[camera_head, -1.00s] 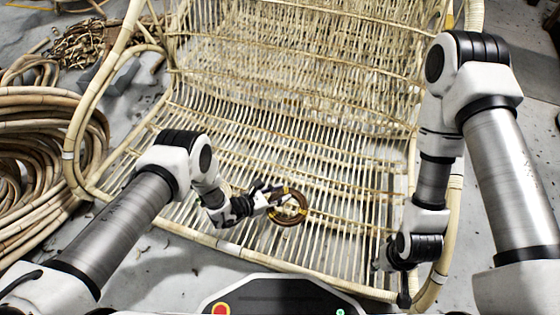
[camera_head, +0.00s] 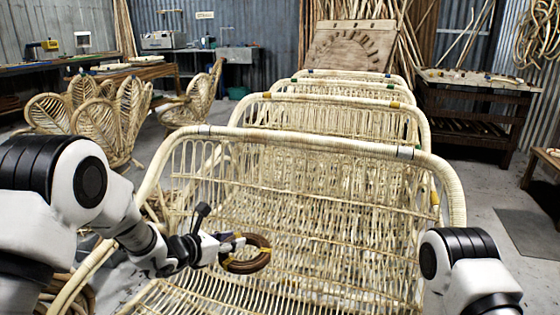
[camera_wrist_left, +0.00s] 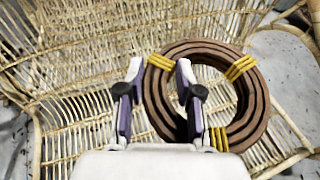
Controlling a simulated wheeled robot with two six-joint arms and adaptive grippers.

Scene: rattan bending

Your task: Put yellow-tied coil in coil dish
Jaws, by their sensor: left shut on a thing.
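The brown coil with yellow ties (camera_head: 250,268) hangs in my left gripper (camera_head: 226,243), in front of the rattan settee. In the left wrist view the coil (camera_wrist_left: 257,108) lies at the right of my left gripper (camera_wrist_left: 160,85), its left side between the two fingers, which are shut on it. Yellow ties show at several places around the ring. My right arm shows only as a link at the lower right of the head view; its gripper is out of view. I cannot make out a coil dish in either view.
The rattan settee frame (camera_head: 330,150) fills the middle, with more frames in a row behind it. A dark workbench (camera_head: 475,110) stands at the back right, a wooden table (camera_head: 130,70) at the back left. Rattan chairs (camera_head: 130,105) stand at left. Grey floor shows at right.

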